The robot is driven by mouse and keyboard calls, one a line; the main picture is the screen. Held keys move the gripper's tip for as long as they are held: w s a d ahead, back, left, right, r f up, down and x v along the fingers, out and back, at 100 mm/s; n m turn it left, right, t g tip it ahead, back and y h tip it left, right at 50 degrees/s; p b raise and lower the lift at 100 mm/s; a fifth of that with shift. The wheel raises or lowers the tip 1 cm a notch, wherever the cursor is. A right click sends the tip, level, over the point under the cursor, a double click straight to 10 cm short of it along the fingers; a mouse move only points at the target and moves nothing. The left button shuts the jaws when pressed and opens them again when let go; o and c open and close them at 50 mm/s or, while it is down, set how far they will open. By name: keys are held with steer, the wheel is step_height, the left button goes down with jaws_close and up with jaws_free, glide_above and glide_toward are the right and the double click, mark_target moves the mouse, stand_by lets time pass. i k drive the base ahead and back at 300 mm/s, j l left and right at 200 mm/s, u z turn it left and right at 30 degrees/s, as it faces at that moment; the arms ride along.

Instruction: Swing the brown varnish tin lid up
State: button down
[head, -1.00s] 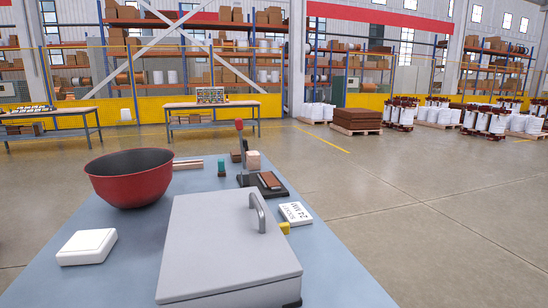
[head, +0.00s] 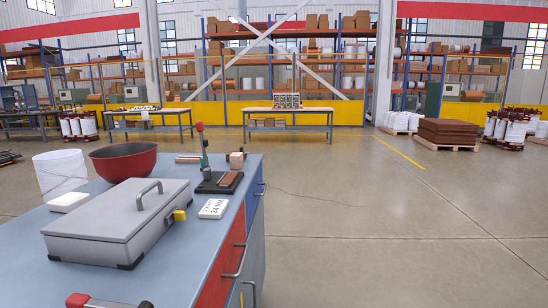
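No brown tin is visible in the head view. A grey metal box (head: 90,222) with a flat lid (head: 125,205) stands on the blue bench top at the left. The lid lies shut and has a grey arched handle (head: 149,194). A yellow latch-like block (head: 179,215) sits at the box's right side. My gripper is not in view, and nothing is seen touching the box.
A red bowl (head: 123,162), white block (head: 68,201), white cylinder (head: 60,175), white labelled box (head: 213,209) and black-based stand (head: 218,182) surround the grey box. A red-ended tool (head: 77,299) lies in front. Open floor (head: 400,230) is right of the bench (head: 180,270).

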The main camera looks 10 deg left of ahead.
mark_target(241, 148)
steer(key=i+l, duration=0.25)
steer(key=l, duration=0.15)
steer(key=i+l+u, duration=0.1)
steer(key=i+l, duration=0.15)
steer(key=i+l+u, duration=0.1)
steer(key=i+l, duration=0.15)
steer(key=l, duration=0.25)
steer(key=i+l, duration=0.25)
steer(key=l, duration=0.2)
steer(key=i+u, duration=0.25)
steer(key=i, duration=1.35)
steer(key=i+j, duration=0.15)
steer(key=i, duration=0.1)
